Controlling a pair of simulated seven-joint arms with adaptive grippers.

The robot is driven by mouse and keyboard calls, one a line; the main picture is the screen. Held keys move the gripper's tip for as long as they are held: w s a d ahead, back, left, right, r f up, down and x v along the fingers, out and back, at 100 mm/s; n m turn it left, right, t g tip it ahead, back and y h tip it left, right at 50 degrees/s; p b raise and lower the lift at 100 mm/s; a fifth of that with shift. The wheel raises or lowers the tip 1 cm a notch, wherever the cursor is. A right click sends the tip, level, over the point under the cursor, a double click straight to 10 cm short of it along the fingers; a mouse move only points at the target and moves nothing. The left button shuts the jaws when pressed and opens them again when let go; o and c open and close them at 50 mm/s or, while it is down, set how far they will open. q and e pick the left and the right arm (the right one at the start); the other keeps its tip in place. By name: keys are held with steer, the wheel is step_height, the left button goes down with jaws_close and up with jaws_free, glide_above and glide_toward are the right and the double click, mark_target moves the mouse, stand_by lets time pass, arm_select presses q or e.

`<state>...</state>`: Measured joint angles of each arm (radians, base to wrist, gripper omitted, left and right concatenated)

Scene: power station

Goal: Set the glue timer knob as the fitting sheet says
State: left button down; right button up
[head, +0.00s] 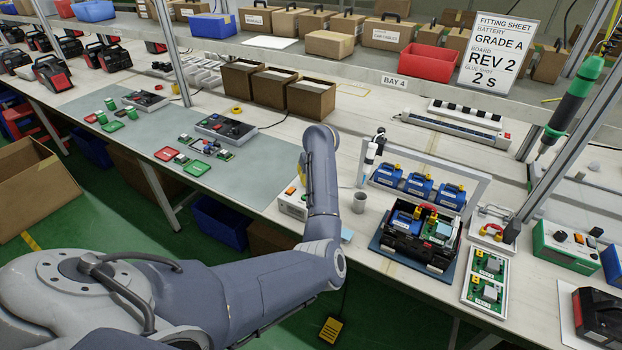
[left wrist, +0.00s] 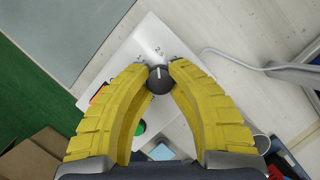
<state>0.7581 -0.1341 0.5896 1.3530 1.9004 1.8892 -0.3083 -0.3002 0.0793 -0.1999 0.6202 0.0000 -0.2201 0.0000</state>
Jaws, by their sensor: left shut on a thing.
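The fitting sheet (head: 500,55) stands at the back right and reads battery grade A, board REV 2, glue 2 S. The white glue timer box (head: 292,207) is on the bench, partly behind my left arm. In the left wrist view, the dark round timer knob (left wrist: 159,82) sits on the white timer panel (left wrist: 150,42). My left gripper (left wrist: 159,78) has its yellow fingers closed on the knob from both sides. The knob's white pointer line points up in the picture, toward a marking that looks like 2 S. Fingertips partly hide the side markings.
An orange button (left wrist: 97,95) and a green button (left wrist: 139,128) are on the timer panel. A grey cup (head: 359,202) and a glue dispenser (head: 374,148) stand right of my arm.

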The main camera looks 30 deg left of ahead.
arm_select(q)
steer(key=shift+a+r+m, duration=0.25)
steer(key=shift+a+m, duration=0.05)
steer(key=shift+m, duration=0.1)
steer(key=c, duration=1.5)
jaws_free()
steer(key=o, duration=0.4)
steer(key=shift+d+f, duration=0.15)
steer(key=shift+f, duration=0.05)
steer(key=v, duration=1.2)
steer(key=shift+s, duration=0.1)
